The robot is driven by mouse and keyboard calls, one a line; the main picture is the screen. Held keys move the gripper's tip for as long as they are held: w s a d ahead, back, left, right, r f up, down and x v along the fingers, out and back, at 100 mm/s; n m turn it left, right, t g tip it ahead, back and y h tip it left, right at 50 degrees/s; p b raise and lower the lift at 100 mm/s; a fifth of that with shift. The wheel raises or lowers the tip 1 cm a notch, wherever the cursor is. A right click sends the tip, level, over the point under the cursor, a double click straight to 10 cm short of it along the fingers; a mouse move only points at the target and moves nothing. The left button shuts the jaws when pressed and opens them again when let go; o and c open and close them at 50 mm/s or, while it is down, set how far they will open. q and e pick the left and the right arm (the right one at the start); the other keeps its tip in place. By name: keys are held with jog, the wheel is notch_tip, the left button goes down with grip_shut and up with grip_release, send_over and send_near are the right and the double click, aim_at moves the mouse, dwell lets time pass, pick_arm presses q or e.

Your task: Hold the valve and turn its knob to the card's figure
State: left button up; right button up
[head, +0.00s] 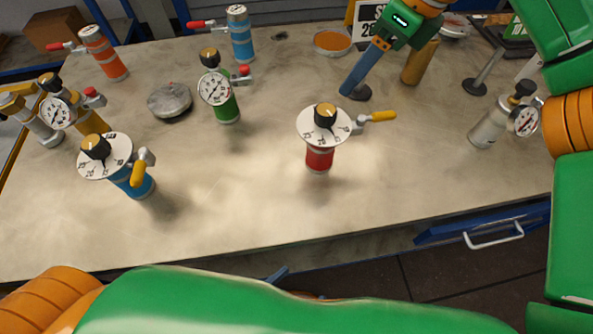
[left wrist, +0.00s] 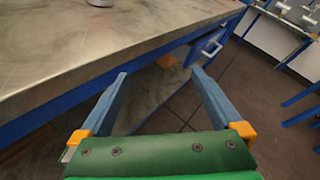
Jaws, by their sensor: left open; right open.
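Two valves carry a white dial plate with a black, gold-topped knob and a yellow lever. One is a red valve (head: 319,160), upright at the middle of the table; its knob (head: 325,115) is on top. The other is a blue valve (head: 137,187) at the front left, with its knob (head: 96,146). The white card (head: 367,12) at the back is partly hidden by my right arm; "28" partly shows. My right gripper (head: 351,91) is open over the table behind the red valve. My left gripper (left wrist: 158,84) is open and empty, off the table's front edge; its tip barely shows in the head view (head: 279,274).
A green gauge vessel (head: 227,108), a grey flange (head: 170,100) and several red-levered or gauge vessels stand left and back. A silver gauge vessel (head: 488,128) stands right. An orange-filled bowl (head: 332,41) is at the back. The table's front middle (head: 240,220) is clear.

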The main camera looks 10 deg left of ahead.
pick_arm(q)
jog(key=w+t, duration=0.1)
jog(key=w, duration=0.2)
jog(key=w+r+t, duration=0.1)
jog(key=w, duration=0.2)
jog(key=w+r+m+t, duration=0.1)
jog(key=w, duration=0.3)
jog(key=shift+d+y, duration=0.2)
jog(key=shift+y, duration=0.2)
jog(key=t+y, duration=0.2)
send_near(315, 156)
jog(key=shift+n, duration=0.3)
jog(key=x, duration=0.5)
jog(key=shift+w, duration=0.15)
jog(key=x, duration=0.7)
jog(key=shift+r, duration=0.1)
grip_shut()
